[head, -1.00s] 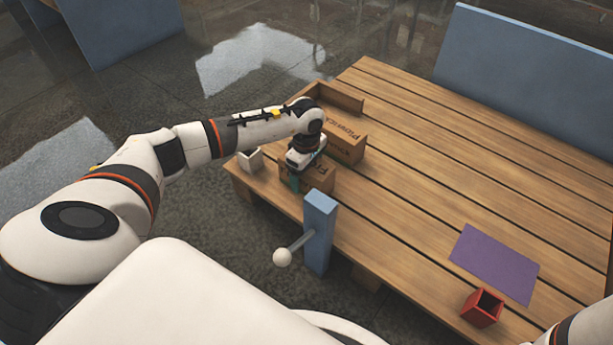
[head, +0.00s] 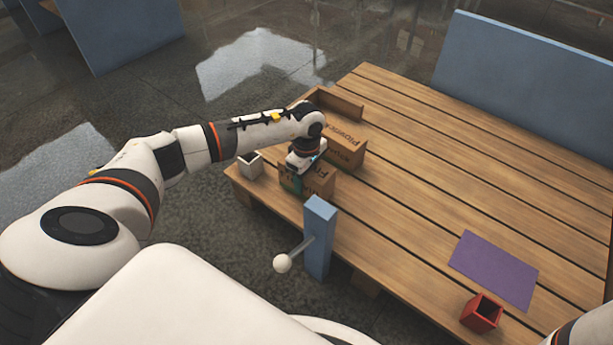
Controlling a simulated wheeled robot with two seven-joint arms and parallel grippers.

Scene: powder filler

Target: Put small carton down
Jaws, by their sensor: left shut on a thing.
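The small brown carton (head: 321,184) with dark print is at the near left edge of the wooden table. My left gripper (head: 297,183) comes down on it from above and is shut on it. The gripper and wrist hide part of the carton's top and left side. The carton is low over or on the planks; I cannot tell whether its bottom touches. My right arm shows only at the lower right corner, and its gripper is out of view.
A larger printed carton (head: 345,148) and an open brown box (head: 338,103) stand just behind. A whitish open cup (head: 250,164) is to the left. A blue post (head: 319,235) with a ball-ended lever is in front. A purple mat (head: 493,270) and red cup (head: 481,313) lie right; the table's middle is clear.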

